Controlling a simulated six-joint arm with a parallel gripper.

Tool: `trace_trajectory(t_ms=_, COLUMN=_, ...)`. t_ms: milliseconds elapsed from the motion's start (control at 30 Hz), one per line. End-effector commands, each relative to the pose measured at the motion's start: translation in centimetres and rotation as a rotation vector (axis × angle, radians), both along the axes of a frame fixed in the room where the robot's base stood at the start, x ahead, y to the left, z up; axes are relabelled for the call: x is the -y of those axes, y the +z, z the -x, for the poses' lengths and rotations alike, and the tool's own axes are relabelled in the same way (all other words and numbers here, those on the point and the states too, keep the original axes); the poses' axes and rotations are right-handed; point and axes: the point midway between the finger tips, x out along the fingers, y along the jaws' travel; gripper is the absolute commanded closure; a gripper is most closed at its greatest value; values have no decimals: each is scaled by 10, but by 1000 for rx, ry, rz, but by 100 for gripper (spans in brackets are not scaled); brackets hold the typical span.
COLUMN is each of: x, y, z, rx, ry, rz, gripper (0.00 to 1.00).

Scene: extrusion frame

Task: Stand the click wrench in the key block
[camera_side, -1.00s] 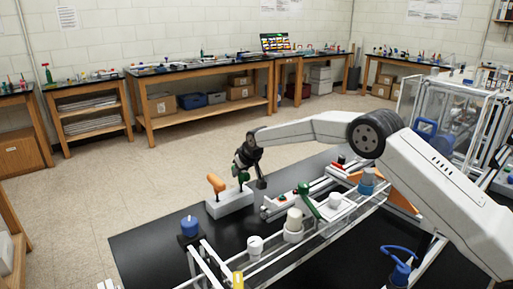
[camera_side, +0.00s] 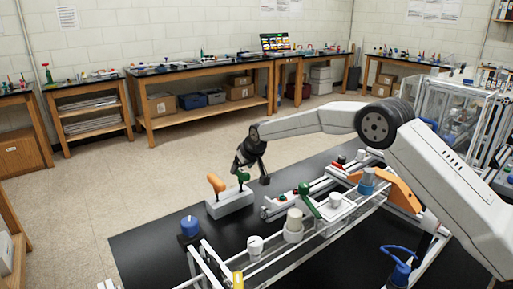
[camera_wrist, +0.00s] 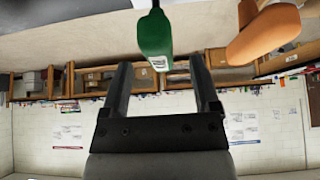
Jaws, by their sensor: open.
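A pale key block (camera_side: 230,205) stands on the black table in the side view. A green-handled tool (camera_side: 243,177), which I take to be the click wrench, stands upright at the block's right end. An orange-handled tool (camera_side: 215,184) stands at the left end. My gripper (camera_side: 251,174) is beside the green handle, on its right. In the wrist view my gripper (camera_wrist: 160,65) is open and empty. The green handle (camera_wrist: 155,40) appears just past the fingertips, apart from both, and the orange handle (camera_wrist: 262,35) is to the right. The block is out of the wrist view.
The extrusion frame (camera_side: 262,270) lies right and in front of the block, with white cylinders (camera_side: 294,222) and a green lever (camera_side: 308,203) on it. A blue-topped part (camera_side: 189,226) stands in front of the block. Bare black table (camera_side: 145,245) lies to the left.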

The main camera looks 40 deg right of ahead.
Motion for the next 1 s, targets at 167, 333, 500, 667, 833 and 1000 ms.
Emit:
trace_trajectory(t_ms=167, x=0, y=18, z=11, rx=2, ry=0, rz=0, gripper=21)
trace_trajectory(t_ms=333, x=0, y=32, z=20, rx=1, ry=0, rz=0, gripper=21)
trace_trajectory(t_ms=500, x=0, y=41, z=26, rx=0, ry=0, rz=0, gripper=21)
trace_trajectory(t_ms=667, x=0, y=44, z=29, rx=0, ry=0, rz=0, gripper=21)
trace_trajectory(t_ms=833, x=0, y=45, z=29, rx=0, ry=-1, rz=-1, gripper=21)
trace_trajectory(t_ms=1000, x=2, y=50, z=36, rx=3, ry=-11, rz=-9, gripper=21)
